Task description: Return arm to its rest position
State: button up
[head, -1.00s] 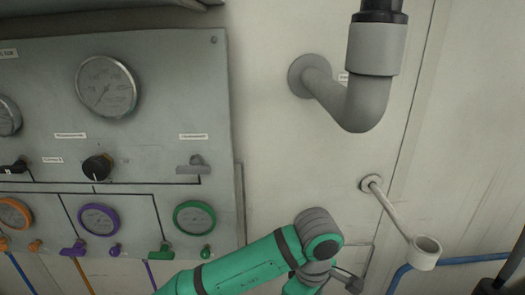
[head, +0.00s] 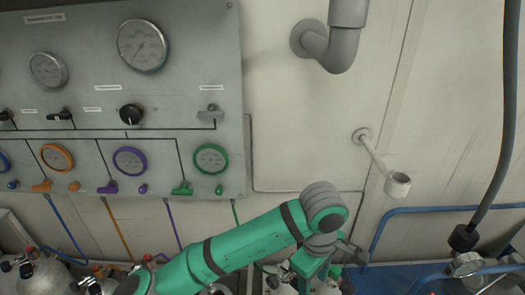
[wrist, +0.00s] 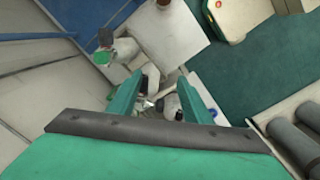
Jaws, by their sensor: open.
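My green arm (head: 235,245) reaches up from the bottom of the head view and bends at a grey joint near the lower middle. In the wrist view, my gripper (wrist: 157,95) points downward with its two green fingers apart. Nothing shows held between them. In the head view the fingertips are hidden below the bent joint.
A grey gauge panel (head: 180,75) hangs on the left wall. A wall pipe (head: 335,48), a ring holder (head: 397,184) and a blue rail (head: 440,210) are to the right. White cylinders (head: 40,278) stand below.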

jog(key=w+d+r+m+t+h, duration=0.1)
jog(key=d+r+t+h, duration=0.1)
jog(key=d+h, duration=0.65)
jog(key=d+r+m+t+h, duration=0.2)
jog(key=d+h, duration=0.2)
jog(key=d, duration=0.9)
jog(key=s+a+f+n+t+y, duration=0.2)
jog(key=s+a+f+t+y, duration=0.15)
jog(key=a+f+t, duration=0.4)
jog(key=s+a+f+n+t+y, duration=0.2)
jog(key=a+f+n+t+y, duration=0.15)
jog(key=a+f, duration=0.6)
jog(key=s+a+f+m+y, duration=0.1)
jog(key=s+a+m+y, duration=0.2)
jog(key=s+a+m, duration=0.2)
jog(key=s+a+m+y, duration=0.3)
jog(key=s+a+m, duration=0.3)
jog(key=s+a, duration=0.5)
jog(key=s, duration=0.6)
jog(key=shift+s+a+f, duration=0.35)
jog(key=shift+s+a, duration=0.05)
